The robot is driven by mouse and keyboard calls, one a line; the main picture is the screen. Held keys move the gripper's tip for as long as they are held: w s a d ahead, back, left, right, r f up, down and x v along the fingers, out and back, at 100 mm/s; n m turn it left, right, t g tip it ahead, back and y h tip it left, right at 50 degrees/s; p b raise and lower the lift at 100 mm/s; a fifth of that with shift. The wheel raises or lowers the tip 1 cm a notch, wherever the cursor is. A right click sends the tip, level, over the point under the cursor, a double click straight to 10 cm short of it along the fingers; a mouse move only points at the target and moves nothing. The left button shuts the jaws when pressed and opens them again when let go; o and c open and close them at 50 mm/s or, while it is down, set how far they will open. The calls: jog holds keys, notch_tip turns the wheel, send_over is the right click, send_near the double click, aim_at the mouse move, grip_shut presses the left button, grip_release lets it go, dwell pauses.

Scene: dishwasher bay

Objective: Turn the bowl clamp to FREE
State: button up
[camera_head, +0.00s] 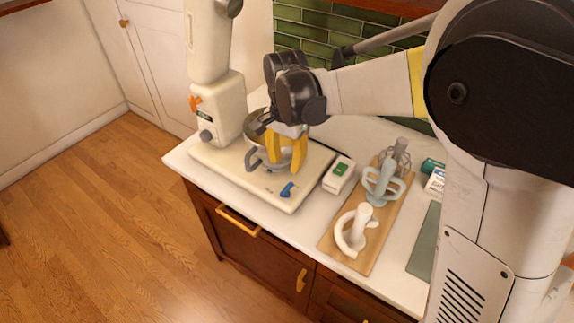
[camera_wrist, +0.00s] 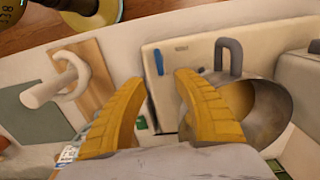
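The mixer base (camera_head: 252,183) is cream and stands on the white counter. A small blue lever (camera_head: 287,190), which looks like the bowl clamp, sits on its front right corner. The lever also shows in the wrist view (camera_wrist: 158,62), near a small label too blurred to read. The metal bowl (camera_wrist: 262,118) stands on the base, with its grey handle (camera_wrist: 229,52) towards the front. My gripper (camera_head: 287,161) has yellow fingers, spread apart and empty. It is above the base, beside the bowl and partly hiding it in the head view. The fingers look apart from the lever.
A white box with a green switch (camera_head: 339,174) stands right of the base. A wooden board (camera_head: 368,253) holds a white hook (camera_head: 357,230), a pale beater (camera_head: 382,182) and a whisk (camera_head: 398,155). The mixer's column with an orange lever (camera_head: 195,103) rises at the left.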

aim_at(287, 188)
notch_tip(287, 188, down, 10)
jog(key=b, duration=0.2)
jog(key=shift+s+f+b, duration=0.1)
jog(key=shift+f+b, duration=0.05)
jog(key=shift+b, duration=0.2)
grip_shut()
